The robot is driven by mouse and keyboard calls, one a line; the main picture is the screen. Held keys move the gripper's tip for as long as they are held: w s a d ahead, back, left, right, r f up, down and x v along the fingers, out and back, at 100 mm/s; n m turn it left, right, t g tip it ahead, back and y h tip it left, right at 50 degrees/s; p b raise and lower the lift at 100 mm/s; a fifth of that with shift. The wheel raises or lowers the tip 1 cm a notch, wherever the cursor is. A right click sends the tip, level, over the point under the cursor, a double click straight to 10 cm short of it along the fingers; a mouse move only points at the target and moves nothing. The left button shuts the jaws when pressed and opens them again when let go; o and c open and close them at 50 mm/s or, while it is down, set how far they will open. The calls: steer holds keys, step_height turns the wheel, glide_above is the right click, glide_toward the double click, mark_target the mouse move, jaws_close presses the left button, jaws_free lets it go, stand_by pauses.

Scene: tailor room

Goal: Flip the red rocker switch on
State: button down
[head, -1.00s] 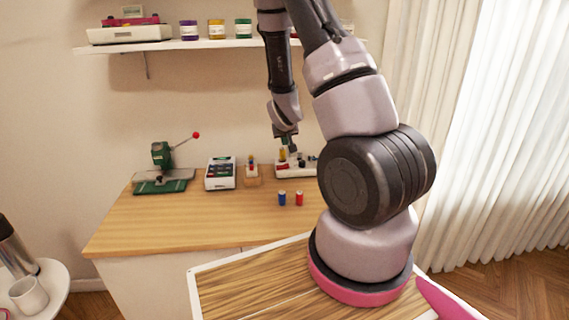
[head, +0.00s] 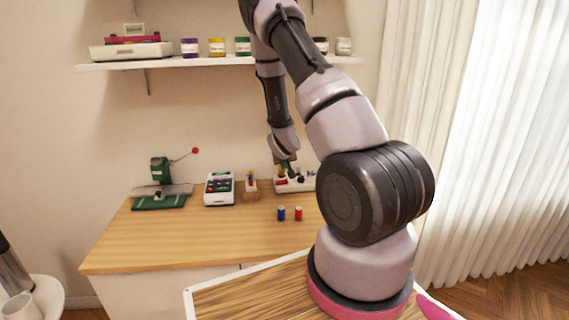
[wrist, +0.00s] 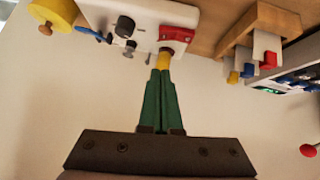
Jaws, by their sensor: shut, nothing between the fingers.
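The red rocker switch (wrist: 177,36) sits on the white panel box (wrist: 150,14) at the top of the wrist view. The box also shows on the bench in the head view (head: 308,184), partly behind my arm. My gripper (wrist: 161,70) has green fingers pressed together, with nothing between them. Its tips are just below the switch in the wrist view, overlapping a small yellow part (wrist: 162,57); I cannot tell whether they touch the panel. The switch's tilt is not clear. In the head view my gripper (head: 286,168) is low over the box.
A wooden block with coloured pieces (head: 251,190), a white button box (head: 219,189) and a green press (head: 162,185) stand to the left. Blue (head: 281,213) and red (head: 298,213) cylinders stand in front.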

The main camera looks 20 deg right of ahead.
glide_above(286, 185)
step_height(286, 185, down, 4)
steer(key=shift+s+a+f, duration=0.1)
steer(key=shift+s+a, duration=0.05)
steer(key=shift+f, duration=0.7)
steer(key=shift+s+d+f, duration=0.1)
steer(key=shift+d+f, duration=0.15)
steer(key=shift+d, duration=0.1)
steer(key=shift+f+y, duration=0.1)
steer(key=shift+y, duration=0.2)
steer(key=shift+a, duration=0.15)
steer(key=shift+w+a+r, duration=0.25)
steer(key=shift+a+r, duration=0.05)
steer(key=shift+a, duration=0.35)
